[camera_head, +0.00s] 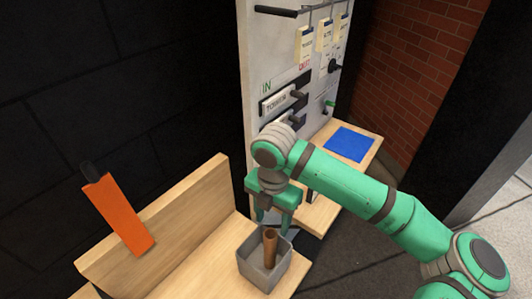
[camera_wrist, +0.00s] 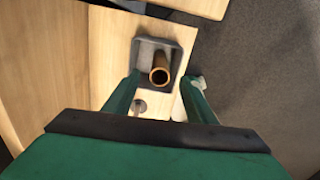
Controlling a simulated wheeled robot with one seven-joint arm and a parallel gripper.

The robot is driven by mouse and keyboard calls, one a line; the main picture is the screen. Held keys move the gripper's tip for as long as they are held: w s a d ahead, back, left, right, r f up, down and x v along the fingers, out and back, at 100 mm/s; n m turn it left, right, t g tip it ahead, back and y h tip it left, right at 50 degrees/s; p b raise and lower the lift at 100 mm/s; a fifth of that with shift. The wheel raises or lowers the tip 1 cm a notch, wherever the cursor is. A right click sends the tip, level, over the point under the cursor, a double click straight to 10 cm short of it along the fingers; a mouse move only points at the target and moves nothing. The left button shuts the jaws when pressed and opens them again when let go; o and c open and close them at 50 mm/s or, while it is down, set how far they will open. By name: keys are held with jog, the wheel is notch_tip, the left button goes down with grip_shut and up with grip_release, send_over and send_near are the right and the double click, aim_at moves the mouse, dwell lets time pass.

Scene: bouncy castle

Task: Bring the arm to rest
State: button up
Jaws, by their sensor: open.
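My green arm reaches in from the lower right of the head view, bent downward at the wrist. A brown tube (camera_head: 270,245) stands in the box, tilted a little. In the wrist view the open gripper (camera_wrist: 158,85) shows its fingers spread apart, with the box (camera_wrist: 143,52) and the tube (camera_wrist: 159,76) seen beyond and between them.
A wooden bench (camera_head: 205,270) with a raised back (camera_head: 160,220) holds the box. An orange tag (camera_head: 118,215) stands at left. A white panel (camera_head: 262,60) with labels and knobs rises behind. A blue sheet (camera_head: 349,144) lies on a wooden shelf. Dark floor is open at right.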

jog(key=shift+d, duration=0.1)
jog(key=s+d+f+m+t, duration=0.15)
jog(key=d+f+m, duration=0.25)
jog(key=d+f, duration=0.45)
jog(key=s+d+f+m+t, duration=0.1)
jog(key=s+d+f+m, duration=0.25)
jog(key=d+f, duration=0.45)
jog(key=s+d+f+m+t, duration=0.1)
jog(key=s+d+f+m, duration=0.3)
jog(key=s, duration=0.3)
jog(key=s+d+f+m+t, duration=0.1)
jog(key=s+d+f+m, duration=0.25)
jog(key=s+f, duration=0.2)
jog(key=s+a+f+m+t+y, duration=0.1)
jog(key=s+a+m+t, duration=0.15)
jog(key=s+a, duration=0.35)
jog(key=s+a+f+m+t+y, duration=0.1)
jog(key=s+a+m+t, duration=0.2)
jog(key=s, duration=0.5)
jog(key=a+r+m+t+h, duration=0.2)
jog(key=a+r+m+t, duration=0.3)
jog(key=a+r+m, duration=0.4)
jog(key=a+r, duration=0.4)
jog(key=a, duration=0.2)
jog(key=shift+w+a+r, duration=0.3)
jog(key=shift+w, duration=0.1)
